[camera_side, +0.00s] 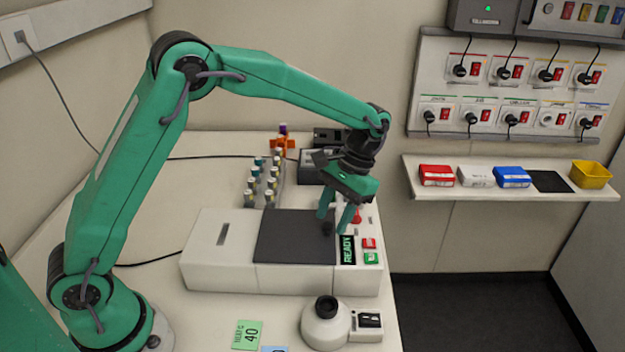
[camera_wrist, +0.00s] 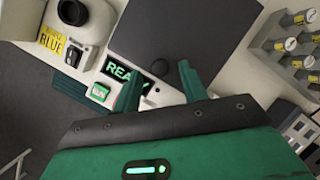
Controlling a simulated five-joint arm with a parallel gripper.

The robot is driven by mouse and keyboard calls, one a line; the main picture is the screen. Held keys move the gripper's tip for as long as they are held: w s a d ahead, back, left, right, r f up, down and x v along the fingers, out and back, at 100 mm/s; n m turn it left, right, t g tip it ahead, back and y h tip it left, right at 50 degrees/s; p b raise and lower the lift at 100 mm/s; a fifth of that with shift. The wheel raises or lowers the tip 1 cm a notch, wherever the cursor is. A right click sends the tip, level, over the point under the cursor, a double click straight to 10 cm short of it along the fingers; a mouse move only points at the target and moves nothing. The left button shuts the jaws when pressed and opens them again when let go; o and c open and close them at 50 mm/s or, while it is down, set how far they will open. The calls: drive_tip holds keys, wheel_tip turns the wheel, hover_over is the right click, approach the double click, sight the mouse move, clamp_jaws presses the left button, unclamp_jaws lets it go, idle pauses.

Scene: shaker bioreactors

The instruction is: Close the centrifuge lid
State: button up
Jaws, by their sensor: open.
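The centrifuge (camera_side: 218,250) is a low white box on the bench. Its dark grey lid (camera_side: 285,237) lies flat, level with the top of the box, and looks shut. The lid also shows in the wrist view (camera_wrist: 190,35). A small dark knob (camera_side: 327,229) sits at the lid's right edge. My gripper (camera_side: 333,222) is open, pointing down over that edge, with its fingers close to the knob. In the wrist view, the fingers (camera_wrist: 158,72) are apart with nothing held between them. Whether they touch the lid I cannot tell.
A READY display (camera_side: 348,250) and red and green buttons (camera_side: 370,250) are right of the lid. A white round device (camera_side: 325,325) stands in front. Capped vials (camera_side: 262,182) stand behind. A shelf (camera_side: 510,190) with boxes hangs at the right.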

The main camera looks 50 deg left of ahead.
drive_tip(key=v, duration=0.7)
drive_tip(key=shift+r, duration=0.2)
idle(0.4)
drive_tip(key=s+a+r+t+h, duration=0.1)
drive_tip(key=s+a+r+t, duration=0.25)
drive_tip(key=s, duration=0.25)
drive_tip(key=s+a+r+t, duration=0.2)
drive_tip(key=s+a+r, duration=0.1)
drive_tip(key=s+r, duration=0.25)
drive_tip(key=s+a+f+t, duration=0.1)
drive_tip(key=s+a+t, duration=0.1)
drive_tip(key=s, duration=0.4)
drive_tip(key=s+a+f+t, duration=0.2)
drive_tip(key=s, duration=0.4)
idle(0.3)
